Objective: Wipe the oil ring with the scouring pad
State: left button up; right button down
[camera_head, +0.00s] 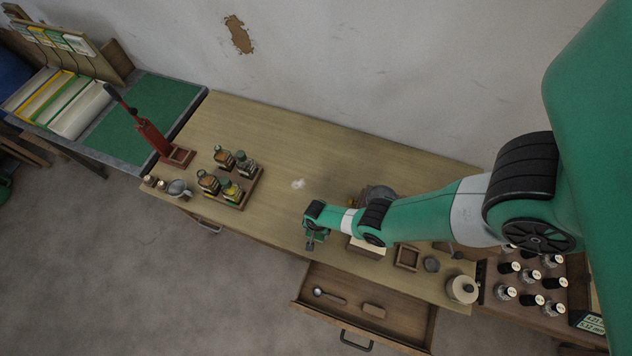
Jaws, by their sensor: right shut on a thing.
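My right gripper (311,243) comes in from the right and is over the table's front edge, near the back left corner of the open drawer (310,297). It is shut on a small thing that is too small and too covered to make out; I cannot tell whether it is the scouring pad. A small pale patch (298,184) lies on the wooden table (290,140), beyond the gripper; I cannot tell whether it is the oil ring. A small brown block (374,310) lies in the drawer. My left gripper is out of view.
A spoon (320,293) lies in the drawer. A tray (258,185) of amber bottles and a red lever tool (152,137) stand at the left. A small wooden frame (407,257), a pale roll (462,288) and dark-capped bottles (528,275) are at the right. The table's back middle is clear.

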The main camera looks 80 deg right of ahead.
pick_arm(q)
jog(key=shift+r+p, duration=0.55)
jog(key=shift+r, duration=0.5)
pick_arm(e)
jog(key=shift+r, duration=1.05)
jog(key=shift+r, duration=0.1)
notch_tip(320, 180, up, 3)
jog(key=p, duration=0.3)
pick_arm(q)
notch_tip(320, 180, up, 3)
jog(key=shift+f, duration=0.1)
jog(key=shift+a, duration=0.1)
